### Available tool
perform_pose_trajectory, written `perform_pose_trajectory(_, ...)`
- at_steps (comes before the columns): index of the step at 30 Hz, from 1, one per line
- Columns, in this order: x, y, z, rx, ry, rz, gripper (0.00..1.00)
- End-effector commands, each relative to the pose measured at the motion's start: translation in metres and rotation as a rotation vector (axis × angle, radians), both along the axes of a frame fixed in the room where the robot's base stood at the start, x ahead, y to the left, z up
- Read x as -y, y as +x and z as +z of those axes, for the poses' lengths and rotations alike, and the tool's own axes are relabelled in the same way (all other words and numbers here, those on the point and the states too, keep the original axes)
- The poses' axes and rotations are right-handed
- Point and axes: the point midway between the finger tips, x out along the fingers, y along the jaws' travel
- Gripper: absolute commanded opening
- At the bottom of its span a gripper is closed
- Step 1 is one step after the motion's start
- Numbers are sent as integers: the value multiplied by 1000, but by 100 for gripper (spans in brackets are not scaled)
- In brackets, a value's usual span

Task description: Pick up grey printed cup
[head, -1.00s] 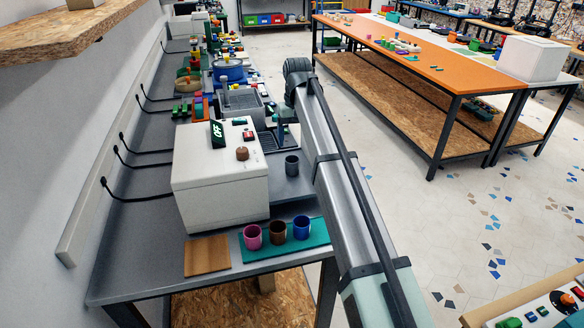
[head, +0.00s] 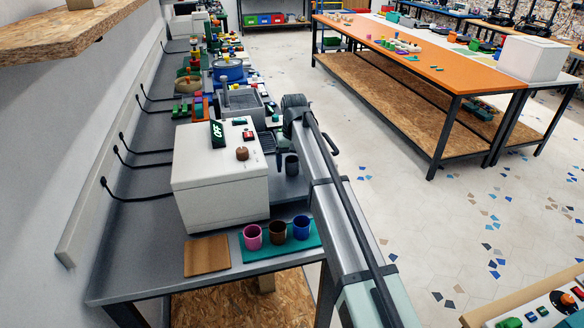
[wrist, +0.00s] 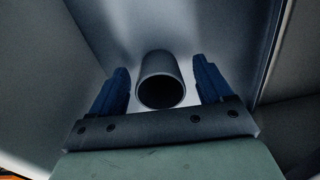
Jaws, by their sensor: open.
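The grey printed cup (head: 291,165) stands on the grey bench to the right of the white printer, partly covered by my gripper in the head view. In the wrist view the dark grey cup (wrist: 161,82) shows its round open mouth between my two blue fingers. My gripper (wrist: 160,88) is open, with one finger on each side of the cup and a visible gap on both sides. In the head view my gripper (head: 282,152) is at the cup, and its fingers are hard to make out there.
The white printer (head: 215,185) with an OFF display stands close on the left. Pink (head: 252,238), brown (head: 278,232) and blue (head: 301,228) cups stand on a teal mat (head: 262,252) in front, beside a wooden board (head: 207,256). A grey tray machine (head: 242,104) stands behind.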

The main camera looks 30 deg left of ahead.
Motion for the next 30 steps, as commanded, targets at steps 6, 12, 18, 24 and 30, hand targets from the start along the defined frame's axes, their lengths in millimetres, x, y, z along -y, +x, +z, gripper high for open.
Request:
perform_pose_trajectory(6, 0, 0, 0, 1, 1, 0, 75)
perform_pose_trajectory(12, 0, 0, 0, 1, 1, 0, 56)
perform_pose_trajectory(18, 0, 0, 0, 0, 0, 0, 37)
perform_pose_trajectory(24, 0, 0, 0, 0, 0, 0, 24)
perform_pose_trajectory(30, 0, 0, 2, 1, 1, 0, 24)
